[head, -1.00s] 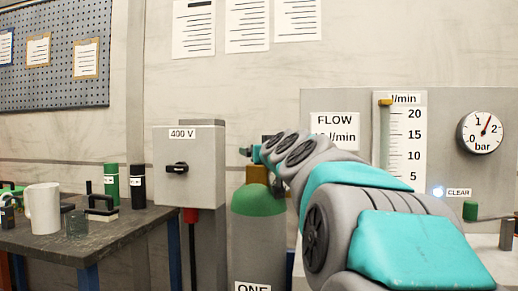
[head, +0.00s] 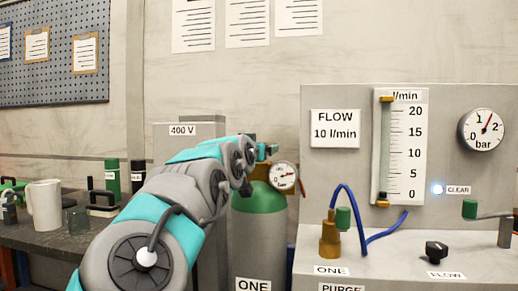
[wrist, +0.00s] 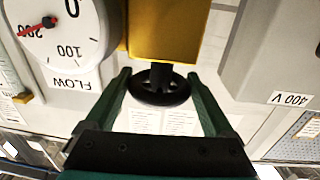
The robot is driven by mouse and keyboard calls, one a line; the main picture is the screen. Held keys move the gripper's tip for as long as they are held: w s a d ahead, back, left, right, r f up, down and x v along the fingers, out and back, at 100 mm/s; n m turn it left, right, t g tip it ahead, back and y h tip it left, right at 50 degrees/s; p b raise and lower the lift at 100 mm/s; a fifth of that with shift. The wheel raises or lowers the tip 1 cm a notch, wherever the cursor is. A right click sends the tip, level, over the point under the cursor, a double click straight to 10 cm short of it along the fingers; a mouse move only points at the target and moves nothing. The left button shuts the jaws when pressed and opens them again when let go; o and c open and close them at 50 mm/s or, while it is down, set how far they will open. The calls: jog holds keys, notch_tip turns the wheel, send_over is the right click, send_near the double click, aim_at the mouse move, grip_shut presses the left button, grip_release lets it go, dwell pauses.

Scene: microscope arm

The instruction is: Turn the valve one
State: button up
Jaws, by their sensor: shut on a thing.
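A grey gas cylinder (head: 258,240) with a green shoulder stands in the middle of the head view, marked ONE. Its brass valve (wrist: 165,35) shows in the wrist view with a black round handwheel (wrist: 160,97) on a dark stem. My gripper (wrist: 157,78) has its two green fingers on either side of the handwheel and is shut on it. In the head view my arm covers the handwheel and most of the gripper. A round gauge (head: 285,177) sits at the right of the valve; the wrist view shows its red needle near 200.
A panel at the right bears a flow tube (head: 382,150), a bar gauge (head: 482,130), a brass outlet (head: 330,240) marked ONE with a blue hose, and a black FLOW knob (head: 436,250). A 400 V box (head: 205,130) stands behind my arm. A table with a white mug (head: 44,205) is at the left.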

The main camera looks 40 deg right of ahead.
jog(key=shift+m+g+h, duration=0.7)
jog(key=shift+m+g, duration=0.3)
jog(key=shift+g, duration=0.4)
jog(key=shift+m+g+h, duration=0.7)
jog(key=shift+m+g, duration=0.3)
jog(key=shift+g, duration=0.4)
jog(key=shift+r+m+g+h, duration=0.1)
jog(key=shift+m+g+h, duration=0.3)
jog(key=shift+m+g, duration=1.6)
jog(key=shift+n+g, duration=0.4)
jog(key=o, duration=1.1)
jog(key=shift+a, duration=3.95)
